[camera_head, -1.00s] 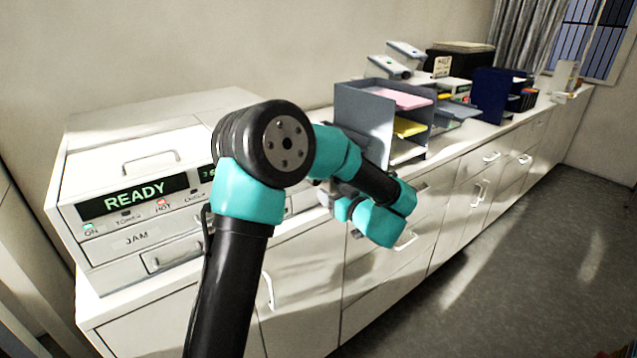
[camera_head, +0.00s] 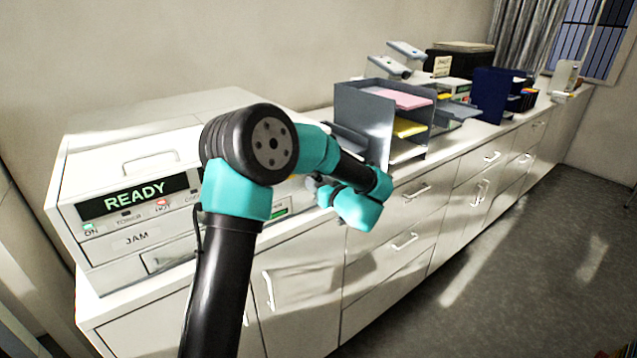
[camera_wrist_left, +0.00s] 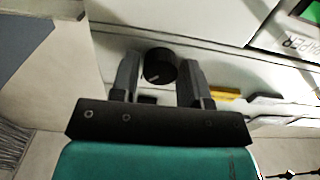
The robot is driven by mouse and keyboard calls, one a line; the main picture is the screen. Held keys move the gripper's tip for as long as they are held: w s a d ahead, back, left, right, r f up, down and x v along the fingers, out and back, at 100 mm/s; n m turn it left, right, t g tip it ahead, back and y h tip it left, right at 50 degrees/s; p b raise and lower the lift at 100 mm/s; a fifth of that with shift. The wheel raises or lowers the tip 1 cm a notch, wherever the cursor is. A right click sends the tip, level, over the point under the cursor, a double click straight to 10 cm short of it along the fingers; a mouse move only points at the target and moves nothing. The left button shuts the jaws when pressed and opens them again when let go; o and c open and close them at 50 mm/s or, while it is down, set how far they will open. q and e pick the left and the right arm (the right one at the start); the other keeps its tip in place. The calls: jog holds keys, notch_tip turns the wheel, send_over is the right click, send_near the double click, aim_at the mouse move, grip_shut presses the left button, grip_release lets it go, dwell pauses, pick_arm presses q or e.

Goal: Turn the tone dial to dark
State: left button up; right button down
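The black round tone dial (camera_wrist_left: 159,65) with a short white pointer line shows in the left wrist view, on the white front of the machine. The line points to the lower left of that picture. My left gripper (camera_wrist_left: 161,72) has one finger on each side of the dial, with very little gap; I cannot tell whether they touch it. In the head view my left gripper (camera_head: 318,188) is at the right end of the printer (camera_head: 128,168), mostly behind my own arm, and the dial is hidden there. My right gripper is not in view.
The printer panel reads READY (camera_head: 135,195). A grey tray rack (camera_head: 362,112) with pink and yellow paper stands right of the printer. Dark blue holders (camera_head: 490,97) stand farther back. White cabinets (camera_head: 385,265) with handles run below; the floor is clear.

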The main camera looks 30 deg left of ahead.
pick_arm(q)
jog(key=c, duration=0.6)
jog(key=shift+n, duration=0.4)
jog(key=n, duration=1.7)
jog(key=shift+s+f, duration=0.1)
jog(key=shift+s, duration=0.05)
jog(key=o, duration=0.9)
